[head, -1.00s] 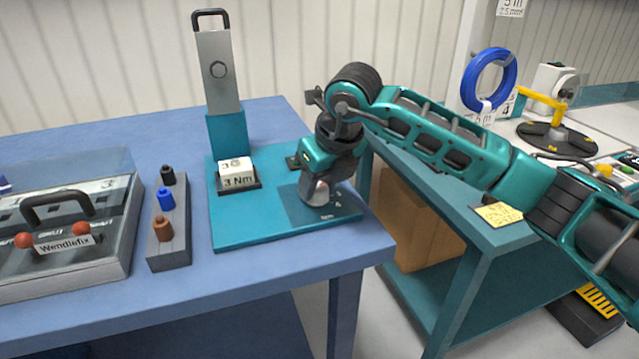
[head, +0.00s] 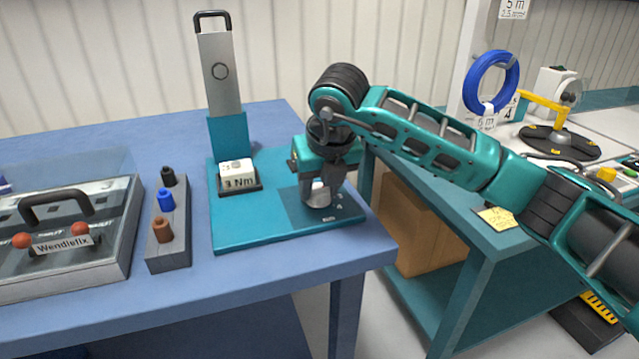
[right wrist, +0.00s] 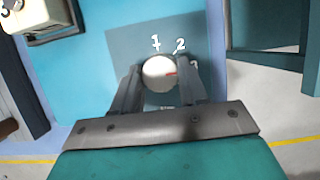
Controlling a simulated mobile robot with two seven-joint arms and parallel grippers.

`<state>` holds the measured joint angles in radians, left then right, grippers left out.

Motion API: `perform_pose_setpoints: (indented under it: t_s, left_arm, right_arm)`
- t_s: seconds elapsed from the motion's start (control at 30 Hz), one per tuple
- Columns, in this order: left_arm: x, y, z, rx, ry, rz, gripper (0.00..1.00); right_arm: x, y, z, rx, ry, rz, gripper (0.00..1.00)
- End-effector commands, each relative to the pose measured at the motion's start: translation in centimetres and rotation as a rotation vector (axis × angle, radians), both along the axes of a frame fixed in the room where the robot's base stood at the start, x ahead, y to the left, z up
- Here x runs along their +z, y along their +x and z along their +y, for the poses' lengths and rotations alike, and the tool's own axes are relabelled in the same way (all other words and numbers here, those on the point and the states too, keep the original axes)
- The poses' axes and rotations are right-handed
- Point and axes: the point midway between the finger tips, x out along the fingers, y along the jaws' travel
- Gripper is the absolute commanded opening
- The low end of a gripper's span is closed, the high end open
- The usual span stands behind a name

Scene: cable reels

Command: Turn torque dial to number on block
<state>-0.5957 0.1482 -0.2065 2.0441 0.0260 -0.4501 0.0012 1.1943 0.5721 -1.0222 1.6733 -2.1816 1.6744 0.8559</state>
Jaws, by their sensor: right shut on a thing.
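The white block (head: 237,178), marked "3 Nm", sits in a dark holder on the teal board (head: 240,230). My left gripper is not in view.
A grey upright (head: 219,75) with a black handle stands at the board's back. Left are a peg rack (head: 168,235) with brown, blue and black pegs and a clear-lidded case (head: 75,235). A teal bench (head: 480,245) stands to the right.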

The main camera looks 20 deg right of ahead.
Motion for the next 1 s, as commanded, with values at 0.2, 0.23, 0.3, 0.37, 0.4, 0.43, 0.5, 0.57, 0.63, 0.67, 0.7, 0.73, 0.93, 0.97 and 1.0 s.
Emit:
perform_pose_setpoints:
  t_s: [0.2,0.23,0.3,0.37,0.4,0.43,0.5,0.57,0.63,0.67,0.7,0.73,0.93,0.97,1.0]
  left_arm:
    - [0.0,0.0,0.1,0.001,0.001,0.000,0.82]
    - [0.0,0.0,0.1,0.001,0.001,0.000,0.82]
    - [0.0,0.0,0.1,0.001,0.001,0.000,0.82]
    - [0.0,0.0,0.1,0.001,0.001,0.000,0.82]
    - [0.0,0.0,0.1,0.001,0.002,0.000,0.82]
    - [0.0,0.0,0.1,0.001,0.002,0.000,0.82]
    - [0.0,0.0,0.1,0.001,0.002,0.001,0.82]
    - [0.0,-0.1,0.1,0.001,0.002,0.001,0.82]
    - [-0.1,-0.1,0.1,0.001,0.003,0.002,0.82]
    - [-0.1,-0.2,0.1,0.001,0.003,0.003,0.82]
    - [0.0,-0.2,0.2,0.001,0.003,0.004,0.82]
    - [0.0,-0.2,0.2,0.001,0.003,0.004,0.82]
    - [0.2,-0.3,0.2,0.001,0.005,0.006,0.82]
    - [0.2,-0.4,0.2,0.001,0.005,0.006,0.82]
    - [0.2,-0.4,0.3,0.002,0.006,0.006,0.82]
  right_arm:
    - [0.0,0.0,0.0,0.001,0.000,0.001,0.54]
    - [0.0,0.0,0.0,0.001,0.000,0.001,0.57]
    - [0.0,0.0,0.0,0.001,0.000,0.001,0.64]
    - [0.0,0.0,0.0,0.001,0.000,0.001,0.68]
    - [0.0,0.0,0.0,0.001,0.000,0.001,0.68]
    - [0.0,0.0,0.0,0.001,0.000,0.001,0.68]
    - [0.0,0.0,0.0,0.001,0.000,0.000,0.68]
    - [0.0,0.0,0.0,0.001,0.001,0.000,0.68]
    - [0.2,-0.1,0.0,0.001,0.001,-0.001,0.68]
    - [0.5,-0.1,0.0,0.001,0.001,-0.001,0.68]
    - [0.8,-0.2,0.0,0.003,0.001,-0.003,0.68]
    - [1.2,-0.4,0.0,0.003,0.001,-0.004,0.68]
    - [5.0,-1.9,-0.1,0.003,0.000,-0.005,0.68]
    - [5.6,-2.1,-0.1,0.003,0.000,-0.007,0.68]
    - [6.4,-2.5,-0.1,0.002,0.000,-0.005,0.68]
